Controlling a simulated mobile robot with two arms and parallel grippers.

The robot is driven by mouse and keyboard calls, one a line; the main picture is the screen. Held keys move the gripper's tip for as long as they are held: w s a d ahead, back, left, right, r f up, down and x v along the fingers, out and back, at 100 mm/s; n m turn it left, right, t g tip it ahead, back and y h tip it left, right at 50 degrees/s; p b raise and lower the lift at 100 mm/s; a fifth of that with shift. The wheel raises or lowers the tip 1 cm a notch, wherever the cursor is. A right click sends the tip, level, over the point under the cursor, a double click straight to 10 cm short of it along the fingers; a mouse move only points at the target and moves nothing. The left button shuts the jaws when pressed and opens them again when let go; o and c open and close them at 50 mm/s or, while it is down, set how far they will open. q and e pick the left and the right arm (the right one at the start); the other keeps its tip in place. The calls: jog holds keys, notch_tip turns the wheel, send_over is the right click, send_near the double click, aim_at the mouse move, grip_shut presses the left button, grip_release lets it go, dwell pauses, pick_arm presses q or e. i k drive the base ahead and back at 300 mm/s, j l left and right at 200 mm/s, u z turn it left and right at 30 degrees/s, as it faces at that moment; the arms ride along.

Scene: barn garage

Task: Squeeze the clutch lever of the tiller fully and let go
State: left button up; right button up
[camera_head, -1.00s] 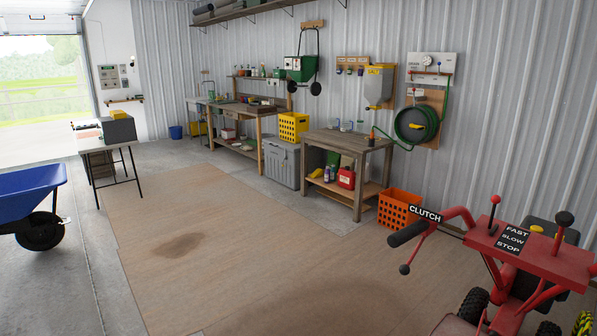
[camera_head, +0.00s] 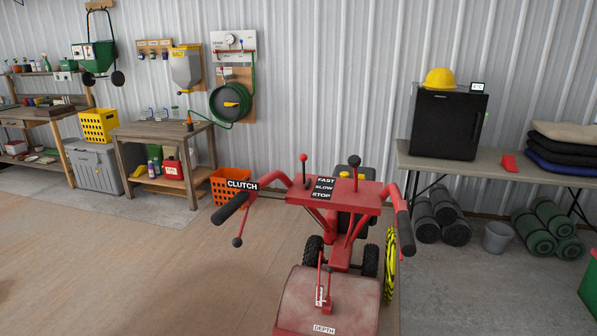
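The red tiller (camera_head: 348,205) stands in the middle of the head view, its two handlebars pointing toward me. The left handlebar has a black grip (camera_head: 230,208) and a black label reading CLUTCH (camera_head: 242,185). The right handlebar has a black grip (camera_head: 405,232). A panel marked FAST, SLOW, STOP (camera_head: 323,188) sits between them, with a red-knobbed and a black-knobbed lever. Neither of my grippers is in view.
A wooden workbench (camera_head: 160,130) and an orange crate (camera_head: 227,184) stand behind left. A grey table (camera_head: 510,170) with a black cabinet (camera_head: 447,123) stands behind right, rolled mats (camera_head: 545,225) below. The floor left of the tiller is clear.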

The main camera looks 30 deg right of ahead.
aim_at(237, 241)
jog(key=i+l+u, duration=0.2)
jog(key=i+l, duration=0.2)
jog(key=i+l+u, duration=0.2)
jog(key=i+l, duration=0.2)
jog(key=i+l+u, duration=0.2)
jog(key=i+l, duration=0.15)
jog(key=l, duration=0.2)
